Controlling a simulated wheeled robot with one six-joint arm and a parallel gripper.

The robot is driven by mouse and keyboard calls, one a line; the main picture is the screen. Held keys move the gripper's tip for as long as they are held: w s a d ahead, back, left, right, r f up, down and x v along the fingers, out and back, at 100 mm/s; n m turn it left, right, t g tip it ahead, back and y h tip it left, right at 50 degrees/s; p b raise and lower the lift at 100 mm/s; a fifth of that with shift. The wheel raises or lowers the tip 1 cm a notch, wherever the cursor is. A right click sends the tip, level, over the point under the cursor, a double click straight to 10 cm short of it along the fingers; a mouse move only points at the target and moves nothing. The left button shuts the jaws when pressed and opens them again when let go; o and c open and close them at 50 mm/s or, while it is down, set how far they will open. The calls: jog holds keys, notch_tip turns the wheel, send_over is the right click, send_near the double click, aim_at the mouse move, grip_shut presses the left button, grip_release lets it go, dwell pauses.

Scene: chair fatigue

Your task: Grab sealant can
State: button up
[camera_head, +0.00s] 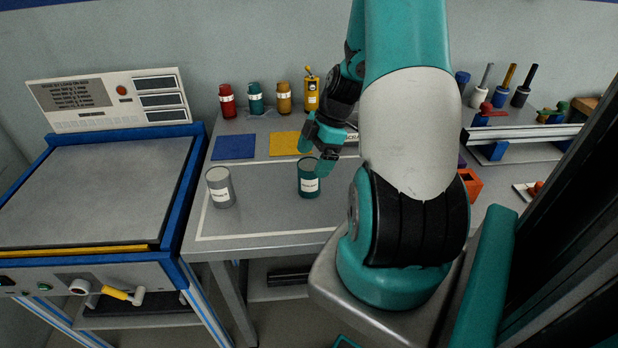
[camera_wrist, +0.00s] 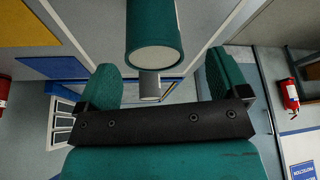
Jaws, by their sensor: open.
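A teal can (camera_head: 309,180) with a white label and dark top stands upright on the bench inside a white outlined area. In the wrist view a teal can (camera_wrist: 154,22) with a pale round end shows just beyond the gap between the fingers. A grey can (camera_head: 221,188) with a white label stands to its left; its label is too small to read. My gripper (camera_head: 322,152) is open, above and close by the teal can in the head view. In the wrist view my gripper (camera_wrist: 165,77) has its two teal fingers apart, with nothing clamped between them.
Blue mat (camera_head: 234,147) and yellow mat (camera_head: 285,143) lie behind the cans. An orange bin (camera_head: 471,186) sits right of my arm. The bench between the two cans is clear.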

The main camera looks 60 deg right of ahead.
aim_at(310, 164)
jog(key=x, duration=0.5)
jog(key=shift+w+d+f+p, duration=0.1)
jog(key=shift+d+p, duration=0.15)
jog(key=shift+p, duration=0.15)
jog(key=c, duration=1.2)
